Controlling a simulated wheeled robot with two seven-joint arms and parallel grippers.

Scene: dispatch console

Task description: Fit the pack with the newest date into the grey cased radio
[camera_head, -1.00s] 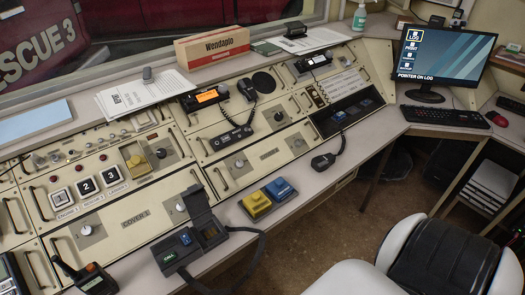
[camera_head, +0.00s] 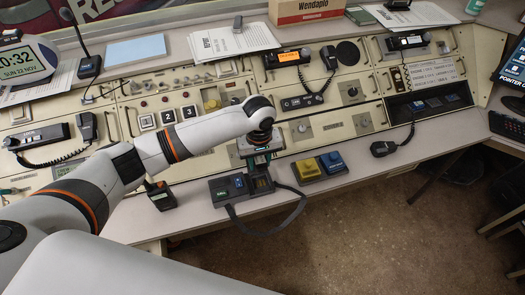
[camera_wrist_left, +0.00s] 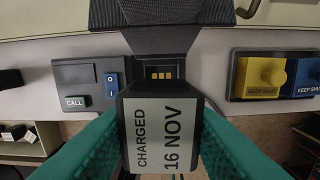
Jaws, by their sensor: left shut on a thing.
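My left gripper (camera_head: 262,158) is shut on a dark battery pack (camera_wrist_left: 125,100) with teal fingers on both sides. The pack's white label reads "CHARGED 16 NOV" and faces the left wrist camera. Beyond the pack in that view is an open bay with gold contacts (camera_wrist_left: 160,75), and a dark lid (camera_wrist_left: 160,14) stands raised behind it. The bay belongs to a dark grey cased radio (camera_head: 224,190) with a CALL key, a blue switch and a black strap. The pack's end is close to the bay; I cannot tell whether it touches. My right gripper is not in view.
Yellow (camera_head: 306,170) and blue (camera_head: 333,163) boxes, marked "KEEP SHUT", stand right of the radio. A handheld radio (camera_head: 161,197) stands to its left. A clock (camera_head: 18,62) reads SUN 22 NOV. The sloping console rises behind; the ledge to the right is partly clear.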

